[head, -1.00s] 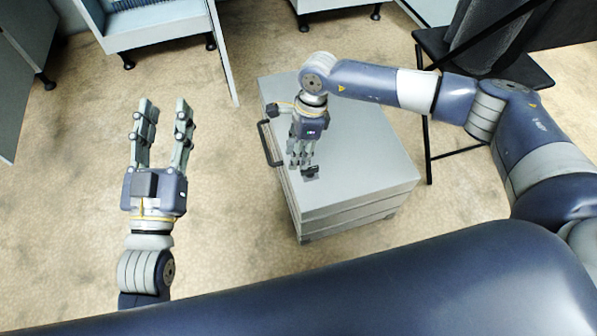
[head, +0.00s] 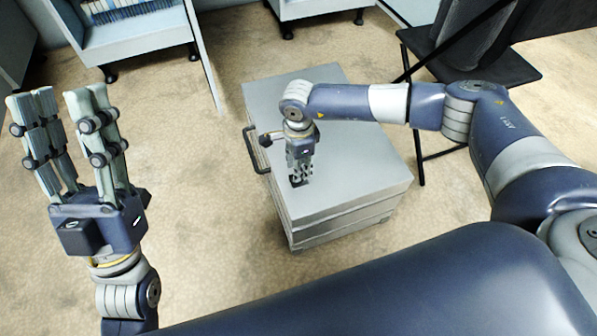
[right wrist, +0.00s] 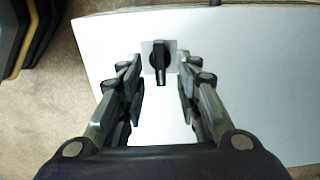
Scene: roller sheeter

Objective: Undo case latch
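The grey case (head: 361,168) stands on the floor, its lid facing up. In the right wrist view, the latch is a black knob (right wrist: 158,60) on a small square plate, its narrow end toward my gripper. My right gripper (head: 299,180) points down at the lid's near left part. In the wrist view its fingers are open, one on each side of the latch, with gaps to it. In the head view the gripper mostly hides the latch. My left gripper (head: 62,98) is open and empty, fingers upward, left of the case and apart from it.
A dark carrying handle (head: 252,150) sticks out of the case's left side. A pale shelf unit (head: 135,40) stands at the back left. A black chair-like item (head: 470,65) stands behind my right arm.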

